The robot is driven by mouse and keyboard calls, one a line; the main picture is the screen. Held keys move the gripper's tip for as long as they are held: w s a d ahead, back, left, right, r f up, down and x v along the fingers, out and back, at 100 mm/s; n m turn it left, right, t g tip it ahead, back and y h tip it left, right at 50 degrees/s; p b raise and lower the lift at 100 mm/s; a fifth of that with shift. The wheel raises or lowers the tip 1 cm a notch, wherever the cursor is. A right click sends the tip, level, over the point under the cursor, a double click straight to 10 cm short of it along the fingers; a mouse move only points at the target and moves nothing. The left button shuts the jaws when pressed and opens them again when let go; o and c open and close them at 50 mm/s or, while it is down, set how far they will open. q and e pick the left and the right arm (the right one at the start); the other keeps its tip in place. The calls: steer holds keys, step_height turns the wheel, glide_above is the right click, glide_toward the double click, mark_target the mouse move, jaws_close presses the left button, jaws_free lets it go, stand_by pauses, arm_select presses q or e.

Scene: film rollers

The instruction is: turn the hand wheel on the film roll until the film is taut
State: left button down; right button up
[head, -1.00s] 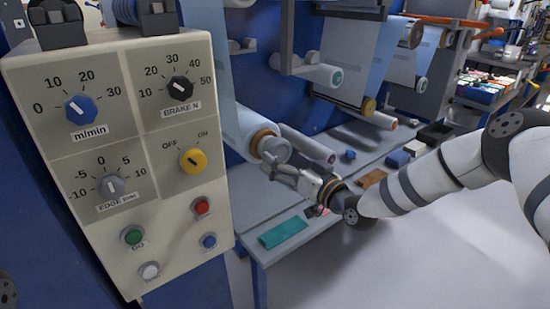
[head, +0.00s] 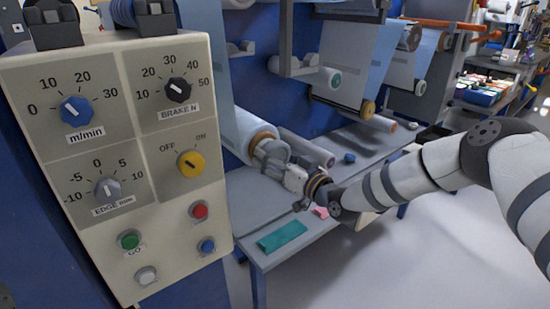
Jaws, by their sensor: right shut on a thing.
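The film roll (head: 244,132) is a pale blue-white roll on a tan core, low on the blue machine just right of the control panel. A grey hand wheel (head: 272,148) sits on the end of the roll. My right gripper (head: 271,163) comes in from the right and is shut on the hand wheel at its lower right side. The fingers and the wheel are both grey, so the exact contact is hard to see. Pale film (head: 225,75) shows only in part beside the panel, and I cannot tell how taut it is. My left gripper is out of view.
A beige control panel (head: 125,215) with knobs and buttons fills the left front. A grey shelf (head: 235,195) below the roll holds a teal cloth (head: 282,236) and a pink piece (head: 320,212). More rollers (head: 325,78) stand behind. The floor at right is clear.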

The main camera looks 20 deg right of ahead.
steer(key=n+p, duration=0.1)
steer(key=n, duration=0.3)
steer(key=shift+r+n, duration=0.15)
steer(key=shift+n, duration=0.25)
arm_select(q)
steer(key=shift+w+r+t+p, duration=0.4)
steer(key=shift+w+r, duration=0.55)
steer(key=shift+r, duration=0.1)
arm_select(e)
steer(key=n, duration=0.4)
steer(key=shift+w+d+n, duration=0.1)
steer(key=shift+d+n, duration=0.1)
steer(key=shift+n, duration=0.1)
steer(key=o, duration=1.2)
